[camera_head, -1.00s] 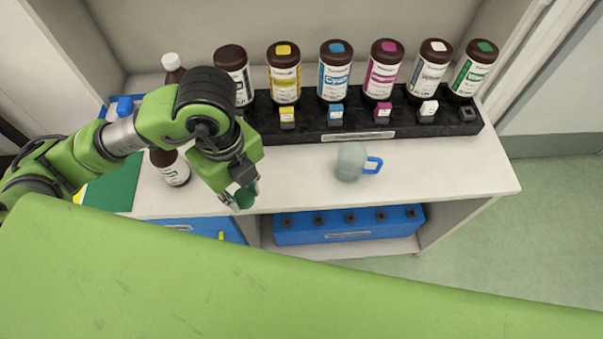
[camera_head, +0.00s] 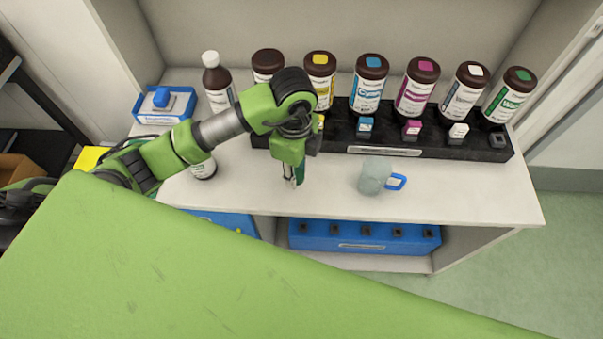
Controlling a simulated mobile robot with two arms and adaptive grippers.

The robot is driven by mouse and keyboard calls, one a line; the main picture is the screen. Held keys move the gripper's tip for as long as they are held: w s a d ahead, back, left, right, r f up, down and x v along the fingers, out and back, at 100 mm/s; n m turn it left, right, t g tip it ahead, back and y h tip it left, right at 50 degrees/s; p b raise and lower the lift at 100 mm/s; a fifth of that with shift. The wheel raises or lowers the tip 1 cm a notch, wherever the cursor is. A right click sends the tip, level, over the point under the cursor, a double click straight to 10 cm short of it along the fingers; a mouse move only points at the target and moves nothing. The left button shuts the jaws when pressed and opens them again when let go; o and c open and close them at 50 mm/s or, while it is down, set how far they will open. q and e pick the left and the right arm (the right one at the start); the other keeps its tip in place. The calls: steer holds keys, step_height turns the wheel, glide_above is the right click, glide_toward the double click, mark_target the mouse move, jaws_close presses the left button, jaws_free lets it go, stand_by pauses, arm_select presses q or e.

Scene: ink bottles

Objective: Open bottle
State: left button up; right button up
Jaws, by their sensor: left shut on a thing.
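My left gripper (camera_head: 292,178) points down above the white counter, near the middle of the picture. It is shut on a small green thing (camera_head: 299,174), mostly hidden by the fingers, so I cannot tell whether it is a cap. A brown bottle with a white cap (camera_head: 215,76) stands farther back. Along the black rack (camera_head: 385,151) stand several large brown bottles with coloured tops, including a green-labelled one (camera_head: 510,96). My right gripper is not in view.
A clear mug with a blue handle (camera_head: 375,177) stands right of the gripper. Small coloured blocks sit along the rack's front; its rightmost front place looks dark. A blue-and-white box (camera_head: 163,104) is at back left. A blue rack (camera_head: 364,235) is on the lower shelf.

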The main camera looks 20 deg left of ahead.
mark_target(301, 176)
arm_select(q)
steer(key=shift+w+d+f, duration=0.15)
steer(key=shift+w+f, duration=0.75)
steer(key=shift+f, duration=0.15)
step_height(301, 176, down, 3)
steer(key=shift+w+p, duration=0.15)
steer(key=shift+p, duration=0.7)
steer(key=shift+f, duration=0.25)
steer(key=shift+f, duration=0.2)
steer(key=o, duration=1.2)
steer(key=shift+o, duration=0.2)
